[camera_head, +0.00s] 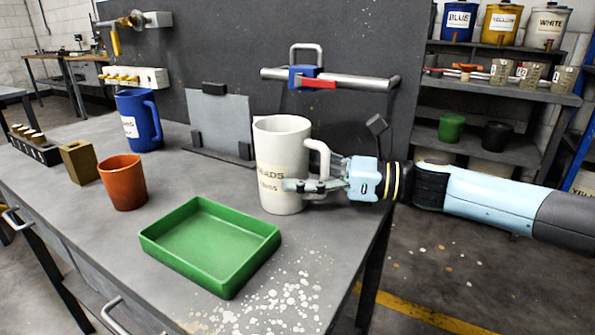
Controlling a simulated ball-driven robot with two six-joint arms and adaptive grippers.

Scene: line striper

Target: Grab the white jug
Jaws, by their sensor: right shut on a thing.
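The white jug (277,150) is upright at the right end of the grey workbench, with dark lettering on its side and its handle facing right. My right gripper (315,186) reaches in from the right and is shut on the jug at its handle side. The fingers cover part of the handle and the jug's lower right side. Whether the jug's base touches the bench is hard to tell. My left gripper is not in view.
A green tray (171,253) lies in front of the jug. An orange cup (123,183), a blue jug (139,122) and a brass-coloured block (79,162) stand to the left. A grey plate (222,124) stands behind. A bar with a red lever (318,84) is above the jug.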

